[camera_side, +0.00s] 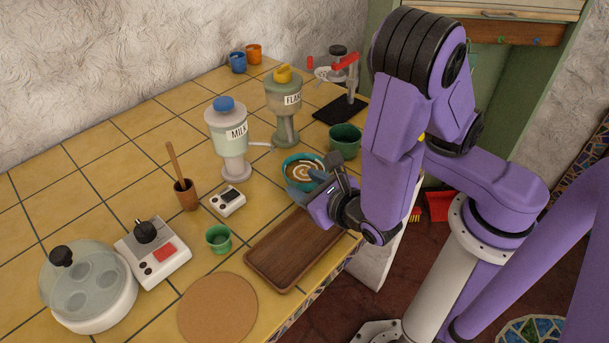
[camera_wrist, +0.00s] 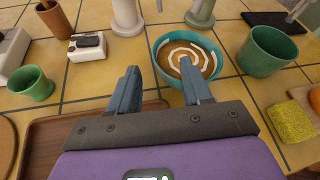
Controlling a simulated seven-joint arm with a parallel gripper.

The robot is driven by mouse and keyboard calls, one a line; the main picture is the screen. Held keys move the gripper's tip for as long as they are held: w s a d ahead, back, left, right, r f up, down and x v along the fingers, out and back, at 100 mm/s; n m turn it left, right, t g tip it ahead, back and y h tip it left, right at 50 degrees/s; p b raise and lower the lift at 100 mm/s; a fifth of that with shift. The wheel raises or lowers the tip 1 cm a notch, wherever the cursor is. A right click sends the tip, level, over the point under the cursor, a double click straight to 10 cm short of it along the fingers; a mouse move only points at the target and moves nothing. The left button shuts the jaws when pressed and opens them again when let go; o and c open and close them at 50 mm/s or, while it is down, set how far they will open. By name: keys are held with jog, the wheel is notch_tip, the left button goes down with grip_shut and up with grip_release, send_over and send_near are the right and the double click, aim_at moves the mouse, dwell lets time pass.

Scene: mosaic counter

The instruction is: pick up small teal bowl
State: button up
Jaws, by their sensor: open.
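The small teal bowl (camera_side: 284,171) stands on the tiled counter with brown contents and a pale swirl. In the wrist view the bowl (camera_wrist: 218,64) is just beyond my fingers. My gripper (camera_side: 308,190) is open with nothing between the fingers, at the near side of the bowl. In the wrist view, my gripper's (camera_wrist: 158,72) right finger overlaps the bowl's inside and hides part of it, while the left finger is left of the bowl. I cannot tell whether either finger touches it.
A larger green bowl (camera_side: 345,141) stands right of the teal bowl. The milk dispenser (camera_side: 230,142) and flan dispenser (camera_side: 284,105) stand behind. A wooden tray (camera_side: 290,250) lies in front, with a small green cup (camera_side: 218,238) to its left. A yellow sponge (camera_wrist: 291,121) is at right.

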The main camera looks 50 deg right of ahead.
aim_at(291, 177)
jog(key=shift+x, duration=3.1)
grip_shut()
